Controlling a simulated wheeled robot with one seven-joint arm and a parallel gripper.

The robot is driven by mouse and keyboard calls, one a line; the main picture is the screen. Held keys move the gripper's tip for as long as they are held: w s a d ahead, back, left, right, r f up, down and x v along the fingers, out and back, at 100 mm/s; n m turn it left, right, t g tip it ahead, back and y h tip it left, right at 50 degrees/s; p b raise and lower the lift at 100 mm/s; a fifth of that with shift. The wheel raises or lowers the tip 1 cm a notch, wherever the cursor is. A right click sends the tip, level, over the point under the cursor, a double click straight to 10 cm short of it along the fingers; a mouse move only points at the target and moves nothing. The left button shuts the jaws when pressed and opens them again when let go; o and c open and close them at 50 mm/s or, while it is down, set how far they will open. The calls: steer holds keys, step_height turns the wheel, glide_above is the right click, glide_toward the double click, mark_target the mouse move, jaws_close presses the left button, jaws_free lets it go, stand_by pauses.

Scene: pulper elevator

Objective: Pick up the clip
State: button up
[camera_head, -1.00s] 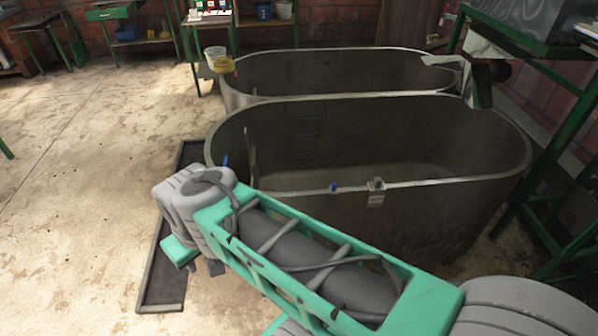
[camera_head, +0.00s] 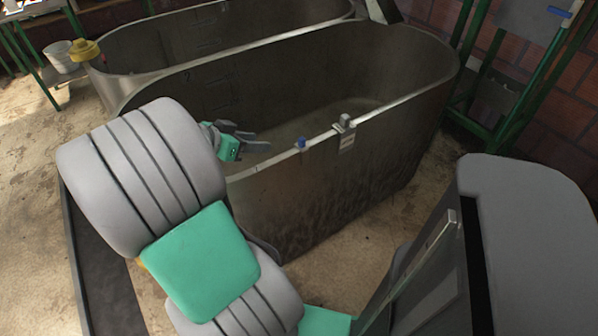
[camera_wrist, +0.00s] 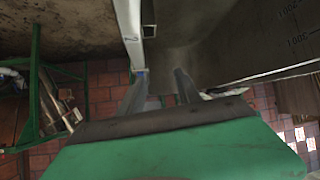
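A small blue clip (camera_head: 300,143) sits on the near rim of the front metal tub (camera_head: 300,205). A grey metal clip (camera_head: 346,122) with a white label hangs on the same rim, to its right. I cannot tell which one the task means. My gripper (camera_head: 256,141) is over the near rim, left of the blue clip and apart from it. In the wrist view, my gripper's two fingers (camera_wrist: 160,75) are spread with nothing seen between them. A bit of blue (camera_wrist: 140,72) shows by the left fingertip there, and a grey metal piece (camera_wrist: 149,32) shows above it.
A second tub (camera_head: 200,40) stands behind the front one. A yellow item (camera_head: 84,50) is at its left end, with a white bucket (camera_head: 62,57) beside it. Green metal frames stand at the right. The inside of the front tub looks empty.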

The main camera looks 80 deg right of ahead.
mark_target(300, 140)
steer(key=s+m+g, duration=0.1)
steer(key=s, duration=0.1)
steer(key=s+d+m, duration=0.1)
steer(key=s, duration=0.1)
steer(key=s+d+g, duration=0.1)
steer(key=s, duration=0.1)
steer(key=shift+d+f+m+g, duration=0.25)
steer(key=shift+f+m+g, duration=0.05)
steer(key=shift+m, duration=0.1)
steer(key=x, duration=0.3)
steer(key=b+x, duration=0.1)
steer(key=x, duration=0.3)
steer(key=shift+s+r, duration=0.15)
steer(key=shift+r, duration=0.1)
steer(key=shift+c, duration=0.6)
jaws_close()
